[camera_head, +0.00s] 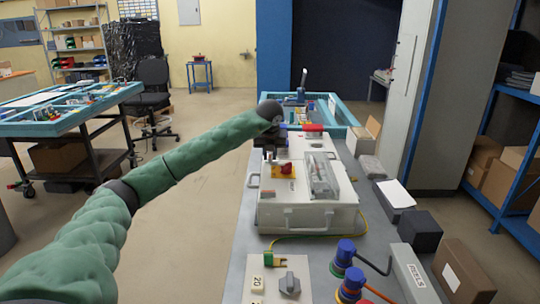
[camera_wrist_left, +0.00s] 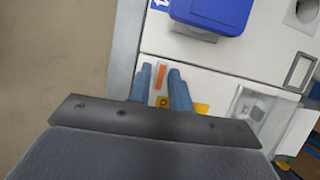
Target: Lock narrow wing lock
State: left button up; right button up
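My left gripper (camera_head: 270,142) is over the left side of the far white box on the bench. In the left wrist view its two blue fingers (camera_wrist_left: 159,88) are apart. A narrow orange piece (camera_wrist_left: 160,75), which may be the narrow wing lock, shows between the fingers with a gap on each side. A yellow plate (camera_wrist_left: 188,105) lies partly behind the right finger. In the head view, a red switch on a yellow plate (camera_head: 285,171) is on the nearer white box. The wing lock cannot be made out for sure there. My right gripper is not in view.
A blue socket cover (camera_wrist_left: 212,12) is just beyond the fingers. A clear-covered unit (camera_head: 322,176) stands on the nearer white box (camera_head: 305,218). A grey knob (camera_head: 290,284), blue-topped parts (camera_head: 346,251) and a brown box (camera_head: 463,273) are nearer on the bench.

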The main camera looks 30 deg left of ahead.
pick_arm(q)
jog(key=shift+o, duration=1)
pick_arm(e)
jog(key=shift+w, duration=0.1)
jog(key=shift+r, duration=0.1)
